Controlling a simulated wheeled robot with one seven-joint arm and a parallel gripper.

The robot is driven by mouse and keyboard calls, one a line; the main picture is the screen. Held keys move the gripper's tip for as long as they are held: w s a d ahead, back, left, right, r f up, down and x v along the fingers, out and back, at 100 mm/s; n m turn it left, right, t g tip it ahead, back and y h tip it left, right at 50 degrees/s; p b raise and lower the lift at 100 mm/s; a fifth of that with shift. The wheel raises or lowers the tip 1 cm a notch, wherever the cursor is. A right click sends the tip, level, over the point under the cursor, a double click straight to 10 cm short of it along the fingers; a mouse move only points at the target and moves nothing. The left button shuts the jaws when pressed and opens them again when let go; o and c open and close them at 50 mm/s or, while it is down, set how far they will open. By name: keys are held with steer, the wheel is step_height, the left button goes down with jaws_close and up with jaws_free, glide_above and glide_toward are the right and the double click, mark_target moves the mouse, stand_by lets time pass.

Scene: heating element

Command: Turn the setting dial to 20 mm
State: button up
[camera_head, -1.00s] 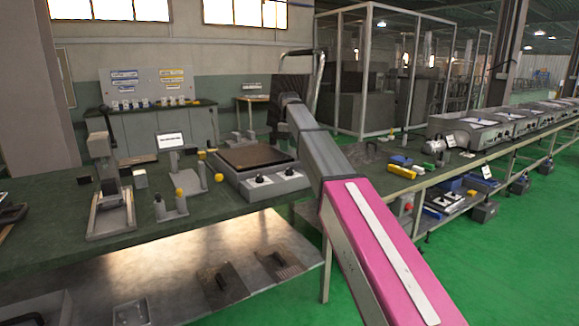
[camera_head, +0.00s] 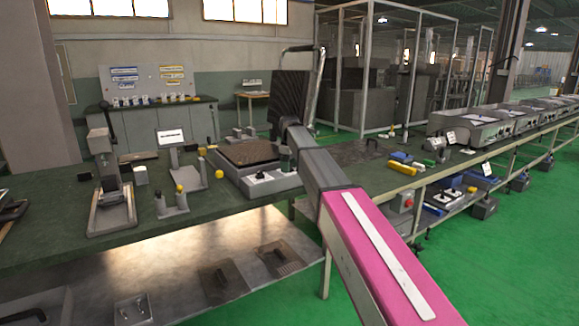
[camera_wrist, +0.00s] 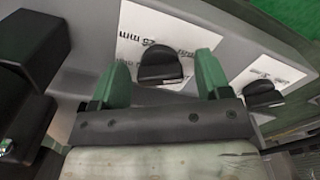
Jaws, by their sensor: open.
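The heating unit (camera_head: 235,183), a grey box with a dark brown top, sits on the green bench in the head view. Black dials (camera_head: 260,176) show on its front. In the wrist view my gripper (camera_wrist: 158,82) is open, its two green fingers apart. A black dial (camera_wrist: 160,68) lies between the fingertips, with visible gaps on both sides. Behind it is a white label (camera_wrist: 165,32) with partly hidden print; "25 mm" is readable. A second black dial (camera_wrist: 262,95) is to the right, by another white label (camera_wrist: 268,72). The dial's setting cannot be told.
A dark block (camera_wrist: 33,48) stands at the left of the wrist view. Left of the heating unit are fixtures with yellow knobs (camera_head: 180,188) and a press-like stand (camera_head: 110,190). A dark ribbed panel (camera_head: 291,97) rises behind my arm. The bench front is mostly clear.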

steer(key=shift+c, duration=0.3)
steer(key=c, duration=0.9)
steer(key=shift+o, duration=0.2)
